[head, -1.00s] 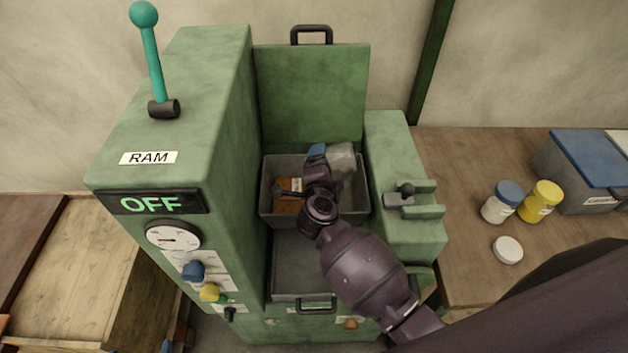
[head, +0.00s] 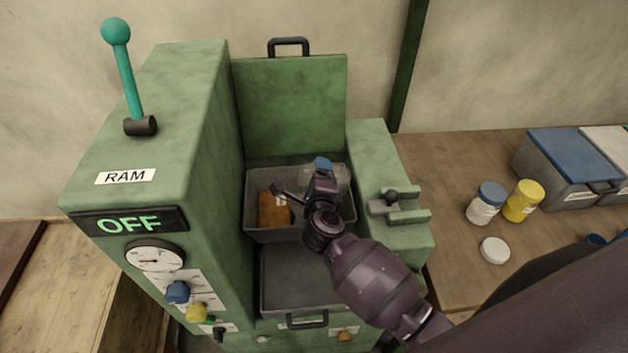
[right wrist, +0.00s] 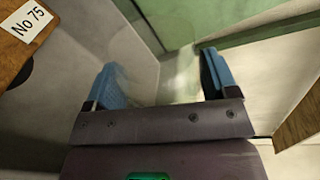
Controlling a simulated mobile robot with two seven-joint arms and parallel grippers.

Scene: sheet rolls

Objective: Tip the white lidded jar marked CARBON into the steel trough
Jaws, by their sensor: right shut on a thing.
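The steel trough (head: 256,233) is a grey open bin set in the green machine. My right gripper (head: 322,168) is over its right part, pointing down. The gripper (right wrist: 165,85) is shut on a pale, see-through jar (right wrist: 181,76), which shows between the blue fingertips in the right wrist view. In the head view the jar is mostly hidden behind the gripper. I cannot read any CARBON mark, nor tell its exact tilt or contents. A loose white lid (head: 494,250) lies flat on the wooden bench. My left gripper is not in view.
A brown block (head: 273,212) lies in the trough's left part, with a "No 75" label (right wrist: 27,20). A blue-lidded jar (head: 485,203), a yellow jar (head: 522,200) and a grey box with a blue lid (head: 568,170) stand on the bench. The ram housing (head: 150,150) rises left.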

